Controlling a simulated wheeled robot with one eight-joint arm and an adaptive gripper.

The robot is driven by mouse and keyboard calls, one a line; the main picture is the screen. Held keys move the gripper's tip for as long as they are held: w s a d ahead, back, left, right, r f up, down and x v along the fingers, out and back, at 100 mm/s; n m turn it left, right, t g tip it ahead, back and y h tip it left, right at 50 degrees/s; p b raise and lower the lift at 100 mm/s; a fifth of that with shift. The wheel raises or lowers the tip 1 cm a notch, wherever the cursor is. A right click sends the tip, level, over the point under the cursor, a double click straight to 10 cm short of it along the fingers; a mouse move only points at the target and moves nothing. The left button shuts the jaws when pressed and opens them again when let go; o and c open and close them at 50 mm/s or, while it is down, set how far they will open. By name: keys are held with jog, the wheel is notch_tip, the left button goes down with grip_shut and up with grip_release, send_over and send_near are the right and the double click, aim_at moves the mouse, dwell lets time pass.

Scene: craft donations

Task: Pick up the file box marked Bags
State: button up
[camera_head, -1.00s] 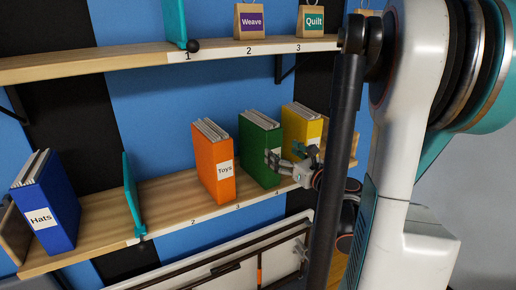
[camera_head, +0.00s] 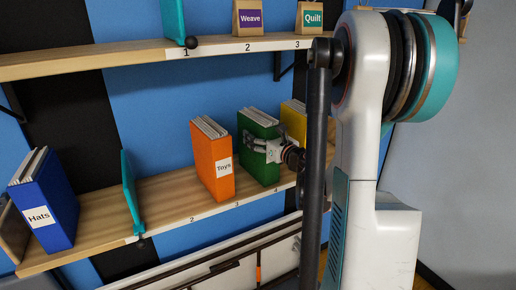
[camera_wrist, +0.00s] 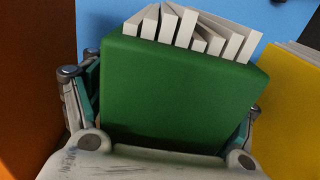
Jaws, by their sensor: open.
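A green file box (camera_head: 258,127) stands upright on the lower shelf, with white papers showing at its top. My gripper (camera_head: 257,146) is open in front of it and hides its label. In the wrist view the green box (camera_wrist: 180,95) fills the middle, with one finger along its left side and the other low at its right side. I cannot tell whether the fingers touch it. The word Bags is not readable on any box here.
An orange box marked Toys (camera_head: 213,160) stands close on the left, a yellow box (camera_head: 293,120) on the right, partly behind my arm. A blue box marked Hats (camera_head: 45,203) and a teal divider (camera_head: 131,192) are farther left. The upper shelf (camera_head: 110,63) holds Weave and Quilt bags.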

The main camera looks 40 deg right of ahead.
jog(key=c, duration=1.8)
jog(key=shift+r, duration=0.1)
jog(key=shift+c, duration=0.2)
